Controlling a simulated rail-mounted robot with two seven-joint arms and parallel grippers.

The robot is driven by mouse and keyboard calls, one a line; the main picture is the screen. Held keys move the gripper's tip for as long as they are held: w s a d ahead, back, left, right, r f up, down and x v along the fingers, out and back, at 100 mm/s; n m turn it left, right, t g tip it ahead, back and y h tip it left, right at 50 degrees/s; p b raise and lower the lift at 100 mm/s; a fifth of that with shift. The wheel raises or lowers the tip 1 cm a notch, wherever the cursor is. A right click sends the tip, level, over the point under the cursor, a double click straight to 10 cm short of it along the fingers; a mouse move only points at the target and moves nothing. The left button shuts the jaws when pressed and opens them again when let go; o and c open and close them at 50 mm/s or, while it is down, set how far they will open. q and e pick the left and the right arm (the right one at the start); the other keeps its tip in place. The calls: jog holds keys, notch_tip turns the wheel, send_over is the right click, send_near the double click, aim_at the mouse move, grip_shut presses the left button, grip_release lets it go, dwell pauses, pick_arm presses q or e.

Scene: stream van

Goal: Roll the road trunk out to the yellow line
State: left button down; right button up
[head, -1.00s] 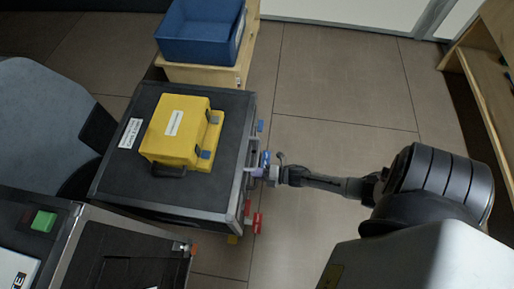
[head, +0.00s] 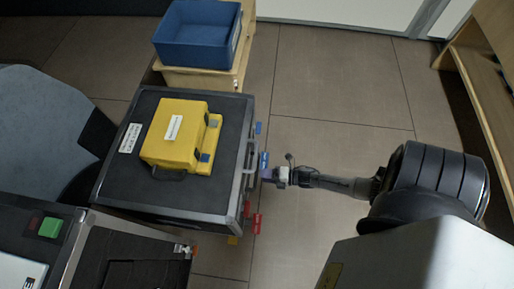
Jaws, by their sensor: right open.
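The road trunk (head: 222,120) is a dark case with metal edges, standing left of the middle in the head view. A yellow case (head: 172,150) with a white label lies on its lid. A metal bar handle (head: 250,165) is on the trunk's right side. My right gripper (head: 265,172) is at that side, its fingertips at or just beside the handle. It is open; whether the bar lies between its fingers I cannot tell. My left gripper is not in view. No yellow line shows on the visible floor.
A blue bin (head: 197,50) sits on a wooden box (head: 205,79) behind the trunk. A grey seat (head: 40,130) is close on the left. A black case (head: 135,250) stands in front. Wooden shelving (head: 480,80) is far right. Tiled floor (head: 335,110) right of the trunk is clear.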

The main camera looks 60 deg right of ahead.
jog(key=p+v, duration=0.2)
jog(key=v, duration=0.7)
dwell(0.5)
